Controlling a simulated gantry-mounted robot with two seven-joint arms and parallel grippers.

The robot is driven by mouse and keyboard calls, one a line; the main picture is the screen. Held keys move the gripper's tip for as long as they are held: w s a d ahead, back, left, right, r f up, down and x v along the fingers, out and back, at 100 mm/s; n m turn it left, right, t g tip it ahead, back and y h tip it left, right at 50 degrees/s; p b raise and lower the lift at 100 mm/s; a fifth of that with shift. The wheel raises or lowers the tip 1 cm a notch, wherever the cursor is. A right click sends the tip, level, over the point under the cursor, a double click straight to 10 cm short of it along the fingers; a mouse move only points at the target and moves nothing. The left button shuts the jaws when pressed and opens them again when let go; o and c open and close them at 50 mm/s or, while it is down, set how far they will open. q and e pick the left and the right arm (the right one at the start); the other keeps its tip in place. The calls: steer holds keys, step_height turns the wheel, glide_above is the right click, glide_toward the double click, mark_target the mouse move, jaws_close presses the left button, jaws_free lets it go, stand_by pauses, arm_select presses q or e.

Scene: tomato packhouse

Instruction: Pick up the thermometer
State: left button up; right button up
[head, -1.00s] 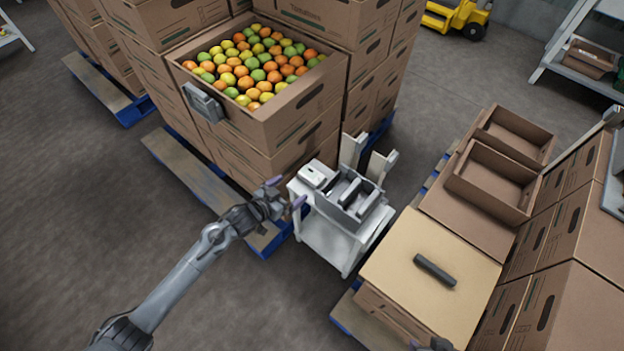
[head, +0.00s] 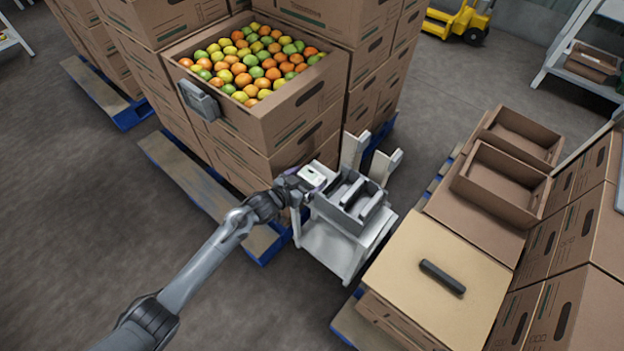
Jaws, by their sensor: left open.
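A small white device (head: 314,178) sits at the back left corner of the white cart (head: 335,250); it may be the thermometer, but it is too small to be sure. My left gripper (head: 312,188) is open at this corner, its fingertips beside and partly over the device. I cannot tell whether they touch it. My right gripper is out of view.
Behind the cart, a carton (head: 270,128) of green, yellow and orange tomatoes tops a stack, with a grey box-like device (head: 198,100) on its side. At right, a dark bar (head: 442,277) lies on a tan board (head: 405,295), near empty cartons (head: 490,190).

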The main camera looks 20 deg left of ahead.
arm_select(q)
steer(key=shift+c, duration=0.5)
steer(key=c, duration=0.7)
steer(key=shift+r, duration=0.15)
